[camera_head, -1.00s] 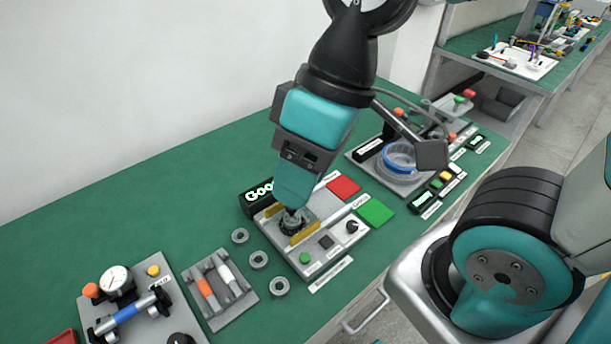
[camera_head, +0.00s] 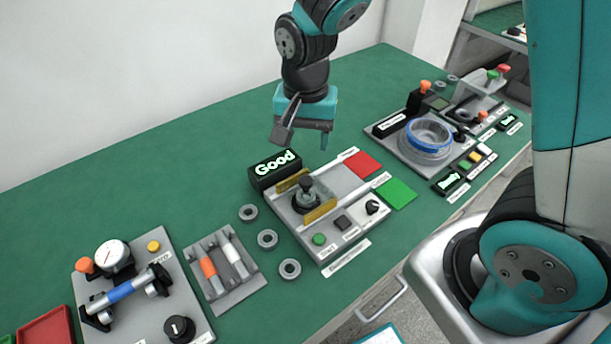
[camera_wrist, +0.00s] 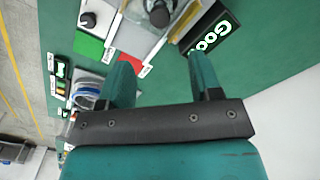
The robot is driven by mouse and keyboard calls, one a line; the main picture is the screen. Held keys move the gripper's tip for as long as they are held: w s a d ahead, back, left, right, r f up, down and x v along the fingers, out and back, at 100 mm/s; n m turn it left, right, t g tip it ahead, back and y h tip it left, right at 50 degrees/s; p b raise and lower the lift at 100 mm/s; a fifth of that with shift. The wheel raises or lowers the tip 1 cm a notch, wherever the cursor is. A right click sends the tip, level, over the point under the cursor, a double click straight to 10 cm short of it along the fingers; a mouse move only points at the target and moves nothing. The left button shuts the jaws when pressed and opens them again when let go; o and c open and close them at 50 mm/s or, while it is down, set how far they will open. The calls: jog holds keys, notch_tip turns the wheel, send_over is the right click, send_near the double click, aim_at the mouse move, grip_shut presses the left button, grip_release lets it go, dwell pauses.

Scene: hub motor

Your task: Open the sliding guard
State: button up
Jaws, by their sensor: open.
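The middle station (camera_head: 283,212) is a grey base with a black spindle fixture (camera_head: 306,198) between two yellow strips (camera_head: 321,211). The strips look like the edges of a clear guard, but I cannot be sure that this is the sliding guard. My gripper (camera_head: 322,146) hangs above and behind this station, apart from it. In the wrist view my gripper (camera_wrist: 160,60) shows two teal fingers spread apart with nothing between them. The fixture top (camera_wrist: 159,14) is at that view's upper edge, partly cut off.
A "Good" display (camera_head: 275,168) stands at the station's back left. Red (camera_head: 362,164) and green (camera_head: 396,193) pads lie to its right. Grey rings (camera_head: 267,239) lie to its left. A blue-ringed station (camera_head: 428,136) stands farther right. The green table at back left is clear.

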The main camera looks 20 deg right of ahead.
aim_at(306, 179)
notch_tip(306, 179, down, 11)
jog(key=shift+r, duration=0.1)
dwell(0.3)
